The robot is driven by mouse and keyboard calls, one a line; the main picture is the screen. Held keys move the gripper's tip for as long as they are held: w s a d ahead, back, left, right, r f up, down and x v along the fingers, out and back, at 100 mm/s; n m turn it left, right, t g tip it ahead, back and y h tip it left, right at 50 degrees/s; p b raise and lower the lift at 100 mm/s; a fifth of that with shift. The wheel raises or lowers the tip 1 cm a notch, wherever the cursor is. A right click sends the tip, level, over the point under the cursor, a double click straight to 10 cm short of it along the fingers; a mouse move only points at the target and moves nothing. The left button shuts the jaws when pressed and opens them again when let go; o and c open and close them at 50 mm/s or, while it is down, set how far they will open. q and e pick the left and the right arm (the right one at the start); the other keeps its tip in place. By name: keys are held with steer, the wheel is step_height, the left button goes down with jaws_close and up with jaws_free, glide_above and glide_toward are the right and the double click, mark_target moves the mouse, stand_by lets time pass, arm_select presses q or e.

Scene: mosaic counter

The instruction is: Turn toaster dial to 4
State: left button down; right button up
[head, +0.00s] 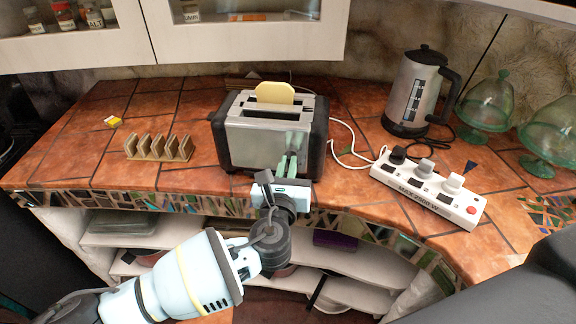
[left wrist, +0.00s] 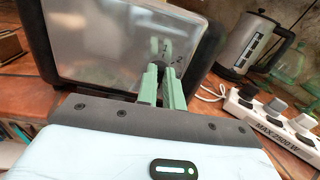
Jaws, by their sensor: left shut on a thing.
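The silver and black toaster (head: 250,146) stands on the tiled counter, with a slice of bread (head: 275,92) in its slot. My left gripper (head: 293,146) is at the right part of the toaster's front face. In the left wrist view its two green fingers (left wrist: 160,74) are closed around the dial, low on the metal panel (left wrist: 105,45). The fingers hide most of the dial, and I cannot read its setting. The marks 1 and 2 show above and right of the fingertips. My right gripper is not in view.
A wooden toast rack (head: 158,148) stands left of the toaster. A white power strip (head: 425,190) with switches or plugs, a kettle (head: 413,95) and green glass dishes (head: 488,104) are to the right. Open shelves (head: 130,236) lie below the counter edge.

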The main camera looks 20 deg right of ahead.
arm_select(q)
steer(key=n, duration=0.4)
steer(key=shift+a+f, duration=0.1)
steer(key=shift+a, duration=0.05)
steer(key=shift+w+a+f+n, duration=0.1)
steer(key=shift+n, duration=1.9)
steer(key=c, duration=1.5)
jaws_free()
steer(key=v, duration=0.7)
steer(key=shift+s+a+p, duration=0.2)
steer(key=shift+s+p, duration=0.15)
steer(key=shift+p, duration=0.05)
